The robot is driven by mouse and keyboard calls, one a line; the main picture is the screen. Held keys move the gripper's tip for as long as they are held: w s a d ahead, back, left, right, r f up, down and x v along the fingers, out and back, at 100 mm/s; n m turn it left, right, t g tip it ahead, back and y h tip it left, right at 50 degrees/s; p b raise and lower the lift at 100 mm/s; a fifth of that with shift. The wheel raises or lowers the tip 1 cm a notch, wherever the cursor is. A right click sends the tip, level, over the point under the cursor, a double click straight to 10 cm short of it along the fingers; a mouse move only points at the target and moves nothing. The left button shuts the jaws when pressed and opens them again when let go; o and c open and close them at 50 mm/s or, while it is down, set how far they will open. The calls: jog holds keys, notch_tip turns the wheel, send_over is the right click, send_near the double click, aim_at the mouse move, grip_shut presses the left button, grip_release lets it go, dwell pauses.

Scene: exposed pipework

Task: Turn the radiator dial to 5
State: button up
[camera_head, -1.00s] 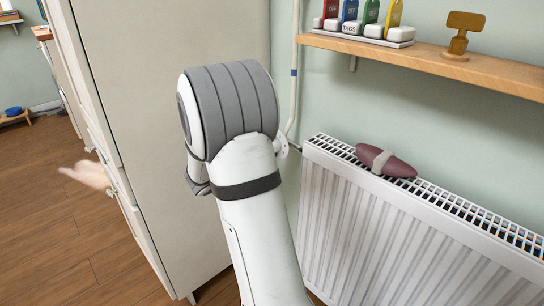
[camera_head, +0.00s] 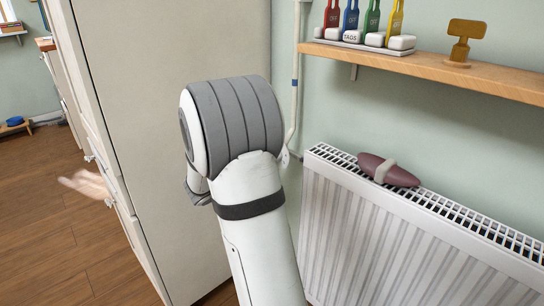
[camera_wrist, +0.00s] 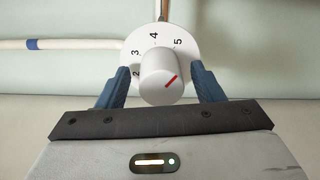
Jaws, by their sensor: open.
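The radiator dial (camera_wrist: 160,78) shows in the wrist view as a white knob in front of a round white plate (camera_wrist: 154,36) marked 2, 3, 4 and 5. A red line on the knob's face points up and to the right. I cannot tell exactly which number it lines up with. My gripper (camera_wrist: 160,68) is open, with one blue finger on each side of the knob; contact is not clear. In the head view the white radiator (camera_head: 390,240) stands at the right. The dial and my gripper are hidden there behind my arm.
A tall pale cabinet (camera_head: 180,40) stands left of the radiator. A wooden shelf (camera_head: 440,68) with tags hangs above it. A maroon object with a grey band (camera_head: 400,177) lies on the radiator's top grille. A white pipe (camera_wrist: 80,44) with a blue band runs beside the dial.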

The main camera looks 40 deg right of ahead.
jog(key=a+p, duration=0.2)
jog(key=a, duration=0.5)
jog(key=shift+s+a, duration=0.35)
jog(key=shift+a, duration=0.05)
jog(key=shift+r, duration=0.15)
